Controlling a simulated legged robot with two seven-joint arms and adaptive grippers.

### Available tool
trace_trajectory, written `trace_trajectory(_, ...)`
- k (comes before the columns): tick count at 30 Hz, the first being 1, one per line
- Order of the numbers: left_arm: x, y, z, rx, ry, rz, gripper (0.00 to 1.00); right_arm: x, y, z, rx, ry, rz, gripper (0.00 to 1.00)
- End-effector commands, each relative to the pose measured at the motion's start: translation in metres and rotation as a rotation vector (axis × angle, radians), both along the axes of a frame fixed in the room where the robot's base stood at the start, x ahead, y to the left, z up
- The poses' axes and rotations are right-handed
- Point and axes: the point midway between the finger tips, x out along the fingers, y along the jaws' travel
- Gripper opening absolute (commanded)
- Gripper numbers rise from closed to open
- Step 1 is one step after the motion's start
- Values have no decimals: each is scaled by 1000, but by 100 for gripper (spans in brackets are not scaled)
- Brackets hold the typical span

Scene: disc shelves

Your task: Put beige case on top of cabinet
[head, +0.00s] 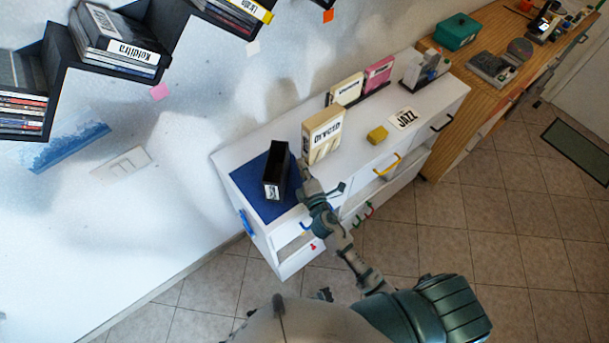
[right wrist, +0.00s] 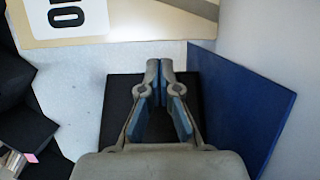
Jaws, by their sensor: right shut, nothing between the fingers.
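The beige case (head: 322,135), with black lettering on a white label, stands upright on the white cabinet (head: 400,125), right of the blue mat. It also shows at the top left of the right wrist view (right wrist: 120,20), apart from the fingers. My right gripper (head: 306,176) is shut and empty near the cabinet's front edge, between the case and a black open box (head: 276,170). In the right wrist view its fingertips (right wrist: 160,68) meet over a dark surface beside the blue mat (right wrist: 240,90). My left gripper does not show.
The black box stands on the blue mat (head: 250,188). A cream case (head: 346,90) and a pink case (head: 379,73) stand at the back. A yellow block (head: 377,135) and a JAZZ card (head: 404,118) lie nearby. Dark wall shelves (head: 62,55) hang at upper left.

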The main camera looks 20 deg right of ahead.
Motion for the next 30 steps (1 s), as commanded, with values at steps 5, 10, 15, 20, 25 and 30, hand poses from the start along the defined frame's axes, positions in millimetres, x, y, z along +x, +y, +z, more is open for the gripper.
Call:
trace_trajectory(5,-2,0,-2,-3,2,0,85,21,0,0,-1,-1,0,0)
trace_trajectory(10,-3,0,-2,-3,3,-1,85,27,3,0,-4,0,0,0)
trace_trajectory(15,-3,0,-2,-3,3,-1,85,27,5,1,-6,0,0,0)
trace_trajectory(20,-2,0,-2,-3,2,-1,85,28,1,1,-5,0,0,0)
trace_trajectory(25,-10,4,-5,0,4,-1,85,34,-23,2,-6,-1,-2,0)
trace_trajectory(30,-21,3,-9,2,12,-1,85,40,-46,1,-2,-1,-1,0)
